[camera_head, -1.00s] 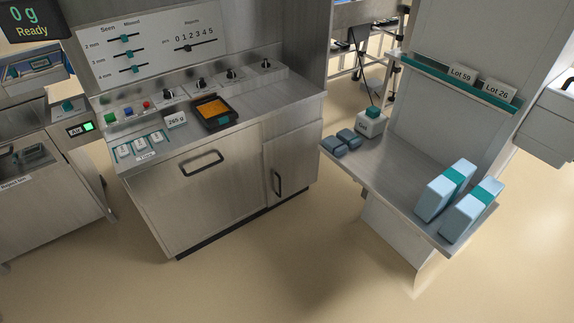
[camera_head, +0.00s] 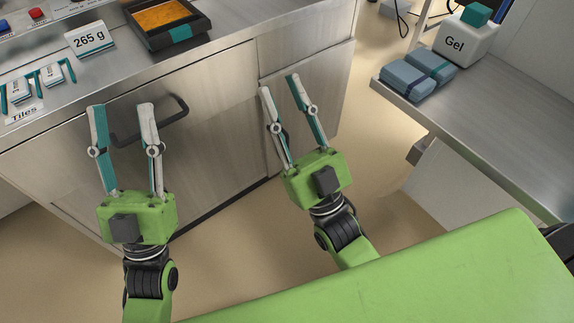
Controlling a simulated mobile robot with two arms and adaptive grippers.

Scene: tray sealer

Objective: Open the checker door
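The steel counter has a wide front panel (camera_head: 215,115) with a dark bar handle (camera_head: 178,108). To its right is a narrower door (camera_head: 335,85). Both look shut. The narrow door's handle is mostly hidden behind my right gripper. My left gripper (camera_head: 121,106) is open and empty, in front of the wide panel. Its fingers overlap the bar handle in the picture; I cannot tell whether they touch it. My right gripper (camera_head: 280,84) is open and empty, in front of the narrow door near its left edge.
On the counter are an orange-filled tray (camera_head: 190,35), a 265 g sign (camera_head: 90,38) and tiles (camera_head: 52,75). At right, a steel shelf (camera_head: 500,120) holds a Gel container (camera_head: 467,40) and blue packs (camera_head: 408,80). Floor shows between counter and shelf.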

